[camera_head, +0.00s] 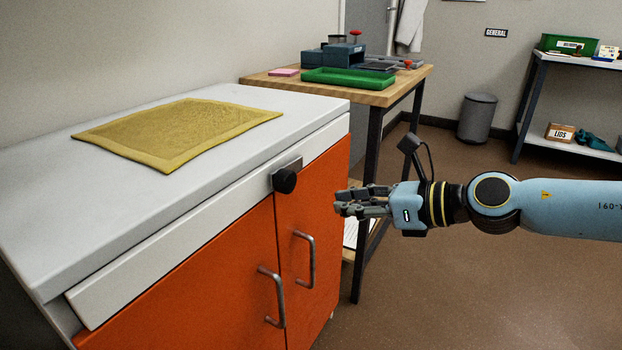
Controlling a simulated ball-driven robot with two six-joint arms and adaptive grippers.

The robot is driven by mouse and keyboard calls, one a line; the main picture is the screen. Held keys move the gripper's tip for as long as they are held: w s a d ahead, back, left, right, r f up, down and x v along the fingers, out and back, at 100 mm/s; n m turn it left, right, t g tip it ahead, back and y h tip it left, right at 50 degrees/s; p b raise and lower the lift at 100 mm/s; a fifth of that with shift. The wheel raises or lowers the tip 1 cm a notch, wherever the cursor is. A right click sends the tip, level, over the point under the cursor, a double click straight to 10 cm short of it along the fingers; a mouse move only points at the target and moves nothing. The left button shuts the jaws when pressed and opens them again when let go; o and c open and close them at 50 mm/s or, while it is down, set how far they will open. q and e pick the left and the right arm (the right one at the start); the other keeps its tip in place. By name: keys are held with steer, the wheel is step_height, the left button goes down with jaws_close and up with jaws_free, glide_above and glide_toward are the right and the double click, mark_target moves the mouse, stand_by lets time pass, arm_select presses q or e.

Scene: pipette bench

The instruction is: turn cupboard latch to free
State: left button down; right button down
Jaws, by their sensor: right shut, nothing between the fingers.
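The cupboard (215,284) has orange doors, a white top and two grey bar handles, one on the left door (273,297) and one on the right door (310,260). The latch (285,181) is a round black knob on a grey plate at the top, where the doors meet. Its turn position is hard to tell. My right gripper (345,202) is to the right of the latch, pointing left towards the cupboard. It is shut, empty and apart from the latch. My left gripper is not in view.
A yellow mat (180,131) lies on the cupboard top. Behind stands a wooden bench (400,97) with a green tray (348,78) and dark equipment. A grey bin (477,118) and a shelf (572,145) stand at the back right. Open floor lies right of the cupboard.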

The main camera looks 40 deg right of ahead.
mark_target(295, 205)
steer(key=b+x, duration=0.1)
steer(key=x, duration=0.7)
steer(key=shift+w+a, duration=0.1)
steer(key=shift+a, duration=0.1)
step_height(295, 205, up, 3)
steer(key=shift+d+r+p, duration=0.15)
steer(key=shift+d+p, duration=0.05)
steer(key=shift+p, duration=0.55)
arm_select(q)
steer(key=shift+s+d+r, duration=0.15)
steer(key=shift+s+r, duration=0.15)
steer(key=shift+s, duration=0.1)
arm_select(e)
steer(key=shift+r, duration=0.4)
